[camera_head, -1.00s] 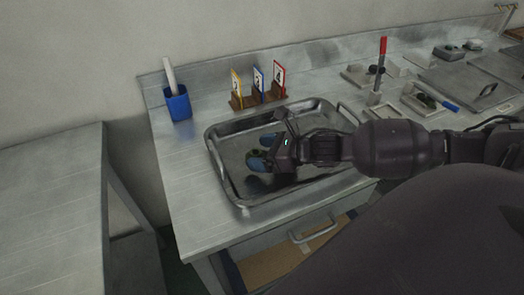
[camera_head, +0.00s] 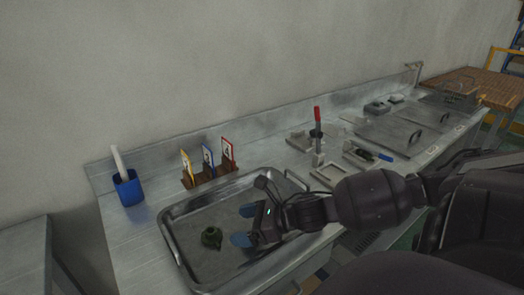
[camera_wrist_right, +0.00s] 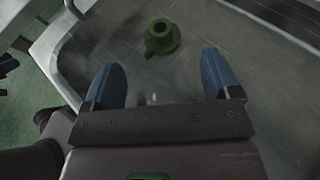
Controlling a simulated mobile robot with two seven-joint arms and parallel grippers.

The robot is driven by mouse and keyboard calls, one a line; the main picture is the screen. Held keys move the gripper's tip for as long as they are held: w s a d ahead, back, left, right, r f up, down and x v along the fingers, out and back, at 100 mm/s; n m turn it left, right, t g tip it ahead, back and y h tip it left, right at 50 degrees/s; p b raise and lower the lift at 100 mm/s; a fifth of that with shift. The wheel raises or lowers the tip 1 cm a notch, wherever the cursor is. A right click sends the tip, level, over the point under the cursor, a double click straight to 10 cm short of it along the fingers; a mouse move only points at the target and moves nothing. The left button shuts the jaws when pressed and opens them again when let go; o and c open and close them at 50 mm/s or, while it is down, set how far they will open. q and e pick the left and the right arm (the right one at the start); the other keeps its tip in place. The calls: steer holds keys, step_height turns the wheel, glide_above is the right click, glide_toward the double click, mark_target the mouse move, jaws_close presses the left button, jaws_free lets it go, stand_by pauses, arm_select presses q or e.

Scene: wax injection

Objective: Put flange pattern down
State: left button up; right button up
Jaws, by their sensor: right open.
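The flange pattern (camera_head: 211,238) is a small dark green piece with a round base and a raised neck. It lies on the floor of the metal tray (camera_head: 167,232), left of my right gripper (camera_head: 243,225) in the head view. In the right wrist view the flange pattern (camera_wrist_right: 161,37) stands beyond the fingertips, apart from them. My right gripper, with blue fingertips, is open and empty over the tray; its fingers (camera_wrist_right: 161,75) are wide apart in the wrist view. My left gripper is not in view.
A blue cup (camera_head: 128,188) with a white stick stands at the bench's left end. A wooden holder (camera_head: 210,176) with yellow, blue and red cards stands behind the tray. Mould parts, a red-handled tool (camera_head: 317,130) and metal plates (camera_head: 389,135) lie to the right.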

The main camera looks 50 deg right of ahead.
steer(key=shift+p+v, duration=0.55)
steer(key=shift+v, duration=1.65)
